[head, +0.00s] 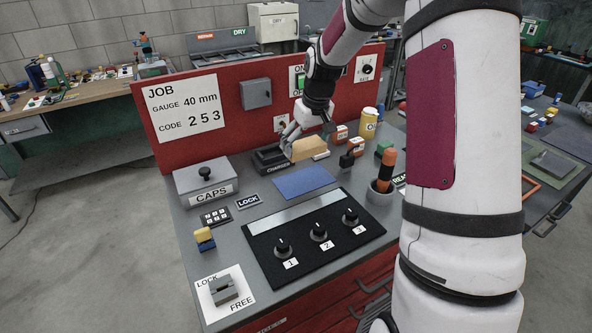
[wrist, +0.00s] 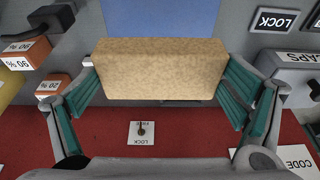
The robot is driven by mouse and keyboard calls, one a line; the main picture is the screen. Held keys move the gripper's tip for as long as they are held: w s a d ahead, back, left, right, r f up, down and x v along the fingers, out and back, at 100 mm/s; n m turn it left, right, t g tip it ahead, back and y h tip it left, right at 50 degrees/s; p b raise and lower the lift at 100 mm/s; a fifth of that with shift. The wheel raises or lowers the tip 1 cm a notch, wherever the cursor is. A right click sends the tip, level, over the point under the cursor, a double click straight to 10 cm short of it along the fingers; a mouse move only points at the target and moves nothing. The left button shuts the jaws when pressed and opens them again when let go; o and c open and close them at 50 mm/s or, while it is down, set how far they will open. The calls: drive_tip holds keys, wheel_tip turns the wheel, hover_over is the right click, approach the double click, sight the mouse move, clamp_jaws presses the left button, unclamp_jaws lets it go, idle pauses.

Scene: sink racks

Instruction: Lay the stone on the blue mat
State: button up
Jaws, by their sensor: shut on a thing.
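The stone is a tan, speckled rectangular block (head: 309,147). It also fills the middle of the wrist view (wrist: 160,70). My gripper (head: 303,145) is shut on it, with one finger at each end of the block in the wrist view (wrist: 160,85). The blue mat (head: 304,182) lies flat on the grey bench top, nearer the front than the stone. In the wrist view the mat (wrist: 160,18) shows just beyond the block, partly hidden by it. The mat's visible part is bare. I cannot tell how high the stone is above the bench.
A dark charger tray (head: 270,158) is left of the stone. Orange-and-white blocks (head: 340,133) and a yellow can (head: 370,122) stand to the right. A black panel with knobs (head: 315,236) lies in front of the mat. A cup with an orange-handled tool (head: 381,192) is right of it. The red back panel (head: 240,120) rises behind.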

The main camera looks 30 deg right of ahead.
sight(303, 179)
wheel_tip(303, 179, down, 10)
drive_tip(key=shift+w+r+p, duration=0.1)
drive_tip(key=shift+r+p, duration=0.05)
drive_tip(key=shift+p, duration=0.35)
drive_tip(key=o, duration=1.2)
drive_tip(key=shift+o, duration=0.2)
